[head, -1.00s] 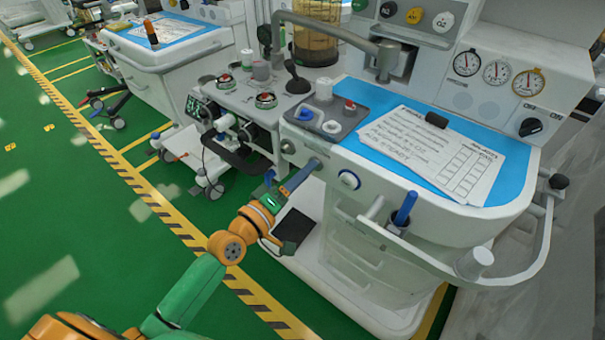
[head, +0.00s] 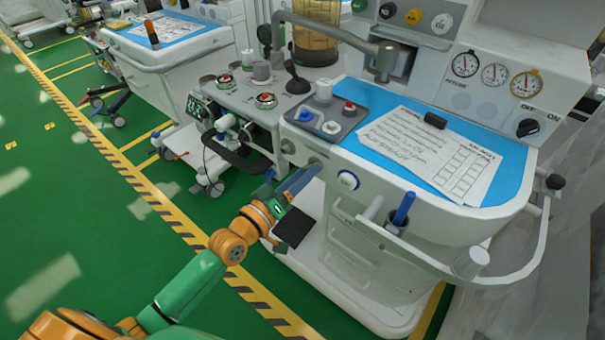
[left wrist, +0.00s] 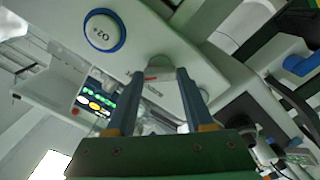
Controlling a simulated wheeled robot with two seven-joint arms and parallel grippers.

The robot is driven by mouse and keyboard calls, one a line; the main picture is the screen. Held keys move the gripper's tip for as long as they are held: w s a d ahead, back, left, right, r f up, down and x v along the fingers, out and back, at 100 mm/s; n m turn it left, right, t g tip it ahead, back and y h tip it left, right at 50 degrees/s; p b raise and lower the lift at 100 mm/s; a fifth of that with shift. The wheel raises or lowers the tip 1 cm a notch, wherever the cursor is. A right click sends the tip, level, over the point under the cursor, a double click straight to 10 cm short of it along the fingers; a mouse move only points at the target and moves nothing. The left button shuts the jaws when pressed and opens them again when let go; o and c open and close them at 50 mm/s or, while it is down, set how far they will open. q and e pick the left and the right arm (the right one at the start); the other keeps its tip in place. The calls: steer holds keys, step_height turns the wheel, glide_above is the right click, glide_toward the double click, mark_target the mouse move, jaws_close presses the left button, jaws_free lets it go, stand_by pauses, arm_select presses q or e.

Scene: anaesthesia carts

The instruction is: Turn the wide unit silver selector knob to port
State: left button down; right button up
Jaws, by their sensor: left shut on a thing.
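The wide unit (head: 400,215) is the white cart with a blue top, right of centre in the head view. Its silver selector knob (head: 315,160) is on the front panel, left of a white button with a blue ring (head: 347,181). My left gripper (head: 311,168) reaches up to it from the lower left. My right gripper is in neither view.
The white button marked O2+ (left wrist: 103,34) is close beside the fingers in the left wrist view. A front rail (head: 500,281) curves around the cart's right side. A narrower unit (head: 240,105) stands to the left. Green floor on the left is open.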

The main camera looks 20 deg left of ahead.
arm_select(q)
steer(key=shift+c, duration=1.4)
jaws_free()
steer(key=v, duration=0.7)
